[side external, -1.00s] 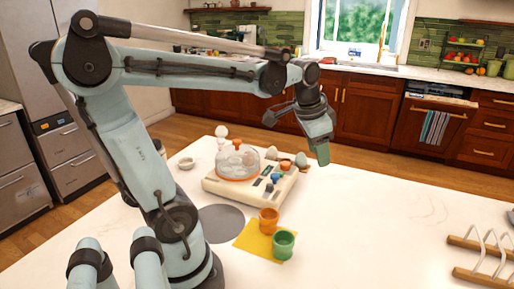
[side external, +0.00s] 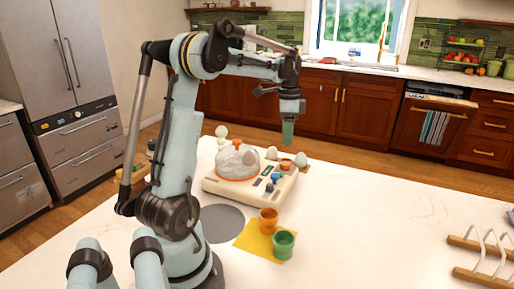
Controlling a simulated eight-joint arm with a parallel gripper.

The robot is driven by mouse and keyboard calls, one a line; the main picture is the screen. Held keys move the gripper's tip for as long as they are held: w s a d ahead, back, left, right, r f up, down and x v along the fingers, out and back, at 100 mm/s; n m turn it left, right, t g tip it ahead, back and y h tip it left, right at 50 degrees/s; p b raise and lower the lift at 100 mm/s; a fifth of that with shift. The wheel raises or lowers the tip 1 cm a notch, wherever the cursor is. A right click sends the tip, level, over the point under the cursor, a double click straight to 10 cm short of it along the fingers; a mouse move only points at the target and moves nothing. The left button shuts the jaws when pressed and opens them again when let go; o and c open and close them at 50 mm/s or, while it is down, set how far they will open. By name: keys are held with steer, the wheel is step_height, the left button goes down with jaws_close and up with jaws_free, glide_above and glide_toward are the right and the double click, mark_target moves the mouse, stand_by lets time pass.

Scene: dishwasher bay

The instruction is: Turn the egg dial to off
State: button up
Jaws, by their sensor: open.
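The egg cooker (side external: 237,188) is a cream box on the white counter, with a clear domed lid (side external: 238,160) that has an orange knob. Its right side carries a control panel with small dark and blue controls (side external: 275,178) and an orange dial-like part (side external: 286,164). The panel is too small to read, so I cannot tell which control is the egg dial or how it is set. My gripper (side external: 288,133) points down in the air above the back right part of the cooker, apart from it. It is open and appears empty.
Pale eggs (side external: 301,159) stand behind the cooker's right end. In front lie a grey round mat (side external: 222,222) and a yellow mat (side external: 252,243) with an orange cup (side external: 268,219) and a green cup (side external: 284,243). A rack (side external: 488,256) is at far right. The counter between is clear.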

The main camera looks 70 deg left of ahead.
mark_target(286, 163)
step_height(286, 163, down, 9)
steer(key=shift+f, duration=0.2)
stand_by(0.4)
steer(key=c, duration=0.8)
